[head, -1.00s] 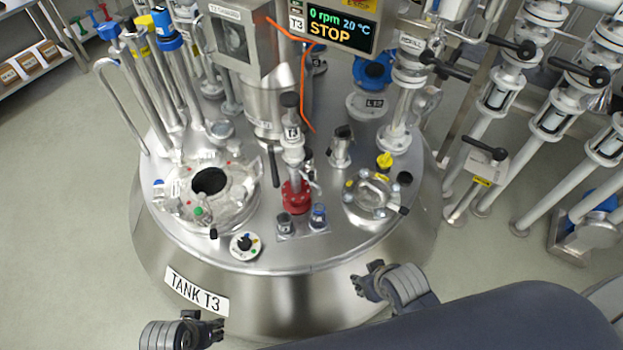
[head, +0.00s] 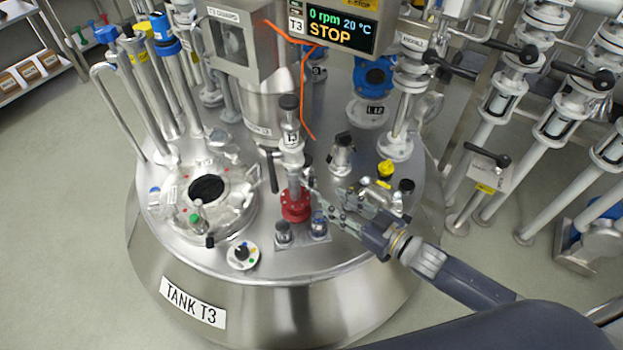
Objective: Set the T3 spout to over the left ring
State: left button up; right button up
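The T3 sampling valve (head: 291,150), a steel column with a T3 tag, stands on a red flange (head: 296,204) on the tank lid. Its small spout (head: 311,188) sticks out on the right side of the column, above the red flange. In front of the flange a small plate carries the left ring (head: 283,233) and the right ring (head: 319,223), each with a small vessel. The spout appears nearer the right ring. My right gripper (head: 338,203) is open, its fingers pointing left, close to the spout; contact cannot be told. My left gripper is out of view.
A black-handled fitting (head: 342,152) and a yellow-capped port (head: 385,170) stand behind my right gripper. The display (head: 330,28) reads STOP.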

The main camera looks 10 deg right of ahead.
aim_at(311, 179)
jog(key=w+a, duration=0.1)
jog(key=w, duration=0.1)
jog(key=w+a+r+n+y, duration=0.1)
jog(key=w+a, duration=0.1)
jog(key=w+a+y+b, duration=0.1)
jog(key=w, duration=0.2)
jog(key=shift+a+r, duration=0.2)
jog(key=shift+r, duration=0.1)
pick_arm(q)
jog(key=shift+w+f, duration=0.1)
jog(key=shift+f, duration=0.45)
pick_arm(e)
jog(key=shift+w+a, duration=0.4)
grip_shut()
